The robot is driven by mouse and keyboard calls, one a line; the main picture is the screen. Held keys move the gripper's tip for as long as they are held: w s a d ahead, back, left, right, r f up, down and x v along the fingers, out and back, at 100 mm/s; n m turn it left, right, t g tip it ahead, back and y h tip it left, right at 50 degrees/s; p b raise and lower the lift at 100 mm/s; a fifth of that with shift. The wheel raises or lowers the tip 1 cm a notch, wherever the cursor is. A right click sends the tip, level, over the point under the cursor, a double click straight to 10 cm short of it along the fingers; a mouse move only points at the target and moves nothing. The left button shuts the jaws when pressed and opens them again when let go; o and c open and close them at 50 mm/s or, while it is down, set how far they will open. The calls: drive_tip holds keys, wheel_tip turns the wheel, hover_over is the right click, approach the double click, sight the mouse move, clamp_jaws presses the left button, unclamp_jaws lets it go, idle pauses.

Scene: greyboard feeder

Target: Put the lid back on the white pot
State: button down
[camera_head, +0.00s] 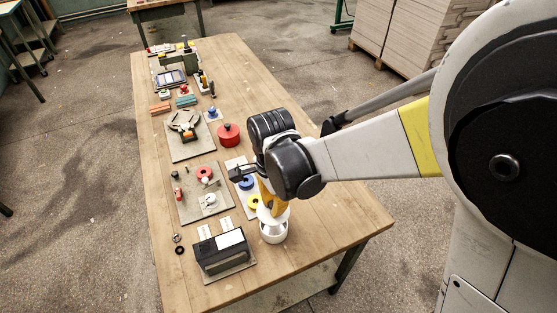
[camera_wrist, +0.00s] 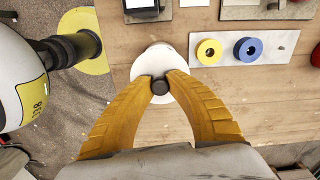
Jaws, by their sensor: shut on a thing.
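The white pot (camera_head: 273,235) stands upright on the wooden table near its front end. My gripper (camera_wrist: 160,86) has its yellow fingers shut on the dark knob of the white lid (camera_wrist: 150,65). In the head view, the lid (camera_head: 272,218) is right above the pot, slightly tilted. I cannot tell whether its edge touches the rim. In the wrist view the lid hides most or all of the pot.
A yellow ring (camera_head: 254,203) and a blue ring (camera_wrist: 248,49) lie on a white board beside the pot. A black box (camera_head: 222,252) stands to its left. A red pot (camera_head: 229,135) is farther back. Bare table (camera_head: 335,225) lies to the right.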

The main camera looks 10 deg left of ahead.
drive_tip(key=shift+f+b, duration=2.25)
drive_tip(key=shift+f, duration=0.85)
drive_tip(key=shift+f+b, duration=0.2)
drive_tip(key=shift+b, duration=0.3)
drive_tip(key=c, duration=0.8)
unclamp_jaws()
drive_tip(key=shift+r, duration=0.15)
drive_tip(key=shift+r+p, duration=2.6)
drive_tip(key=shift+r, duration=0.8)
drive_tip(key=shift+c, duration=0.4)
